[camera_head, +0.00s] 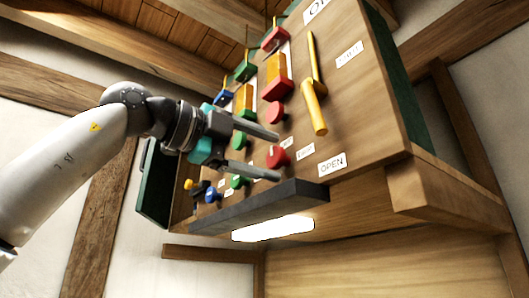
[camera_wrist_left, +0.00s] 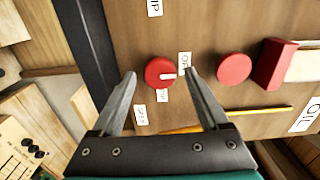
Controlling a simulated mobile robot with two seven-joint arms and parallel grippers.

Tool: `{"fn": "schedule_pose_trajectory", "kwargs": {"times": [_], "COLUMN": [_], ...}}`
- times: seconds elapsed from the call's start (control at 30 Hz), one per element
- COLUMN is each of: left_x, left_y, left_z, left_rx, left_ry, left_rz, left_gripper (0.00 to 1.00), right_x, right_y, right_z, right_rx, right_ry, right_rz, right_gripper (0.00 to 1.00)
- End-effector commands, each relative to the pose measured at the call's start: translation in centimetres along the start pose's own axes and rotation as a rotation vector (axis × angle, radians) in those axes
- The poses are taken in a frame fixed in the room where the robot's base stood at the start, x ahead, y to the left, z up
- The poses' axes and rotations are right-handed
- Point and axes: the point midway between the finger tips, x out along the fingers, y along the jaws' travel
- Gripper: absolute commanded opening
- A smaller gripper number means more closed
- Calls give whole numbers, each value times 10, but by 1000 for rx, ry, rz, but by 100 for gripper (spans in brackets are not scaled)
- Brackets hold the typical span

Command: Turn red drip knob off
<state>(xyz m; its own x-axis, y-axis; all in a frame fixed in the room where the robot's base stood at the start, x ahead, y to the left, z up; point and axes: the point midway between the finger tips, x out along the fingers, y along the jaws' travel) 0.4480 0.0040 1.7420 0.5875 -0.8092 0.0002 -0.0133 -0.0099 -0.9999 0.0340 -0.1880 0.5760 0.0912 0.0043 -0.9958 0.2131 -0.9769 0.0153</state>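The red drip knob (camera_head: 278,156) is low on the wooden panel, below a plain red disc. In the left wrist view the knob (camera_wrist_left: 157,71) is round with a white pointer mark that points right, toward a small label (camera_wrist_left: 185,64) that seems to read OFF. My left gripper (camera_head: 277,158) is open in front of the panel. In the wrist view its fingertips (camera_wrist_left: 161,76) are spread to either side of the knob, with visible gaps. I cannot tell how far the tips are from the panel. My right gripper is not in view.
Beside the knob is a yellow lever (camera_head: 315,100). The plain red disc (camera_wrist_left: 234,68) and a red block (camera_wrist_left: 274,64) share its column. Green and blue controls stand in columns to the left. A dark ledge (camera_head: 265,207) runs below the panel, above a bright lamp (camera_head: 273,229).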

Motion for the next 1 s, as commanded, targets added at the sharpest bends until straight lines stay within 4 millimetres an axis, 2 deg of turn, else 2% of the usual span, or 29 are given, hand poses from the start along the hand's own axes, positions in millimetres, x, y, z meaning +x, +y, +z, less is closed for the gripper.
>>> {"fn": "schedule_pose_trajectory", "kwargs": {"times": [0.27,0.37,0.47,0.8,1.0], "left_x": [-1,-8,-23,-103,-138], "left_y": [0,0,1,1,0], "left_z": [0,1,1,1,0], "left_rx": [1,2,2,1,1], "left_ry": [-1,-2,-3,-3,-2], "left_rz": [0,-3,-3,-3,-2], "left_gripper": [81,81,81,81,81], "right_x": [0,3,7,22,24], "right_y": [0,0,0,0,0], "right_z": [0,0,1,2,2], "right_rx": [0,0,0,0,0], "right_ry": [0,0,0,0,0], "right_rz": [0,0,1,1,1], "right_gripper": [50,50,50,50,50]}}
